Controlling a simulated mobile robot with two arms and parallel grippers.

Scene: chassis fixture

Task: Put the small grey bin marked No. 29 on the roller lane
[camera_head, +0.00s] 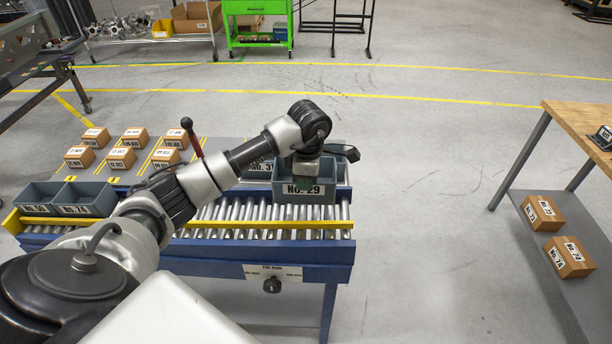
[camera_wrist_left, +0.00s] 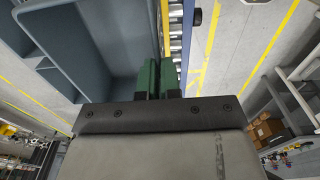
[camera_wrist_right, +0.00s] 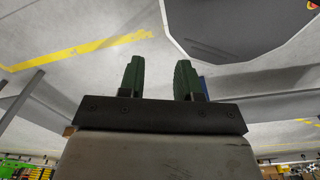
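The small grey bin marked No. 29 (camera_head: 304,197) is at the right end of the roller lane (camera_head: 240,216), its label facing me. I cannot tell whether it rests on the rollers or hangs just above them. My left gripper (camera_head: 308,168) reaches down over it. In the left wrist view the green fingers (camera_wrist_left: 158,76) are close together with the wall of the grey bin (camera_wrist_left: 105,38) between them. The arm and gripper hide part of the bin's inside. My right gripper (camera_wrist_right: 159,80) shows only in its own wrist view, open and empty.
Another grey bin (camera_head: 258,170) stands just behind and left of No. 29. Two grey bins (camera_head: 85,198) sit at the lane's left end. A yellow rail (camera_head: 270,224) runs along the lane's front. Several cartons lie on the grey surface behind. A wooden-topped table (camera_head: 585,125) stands right.

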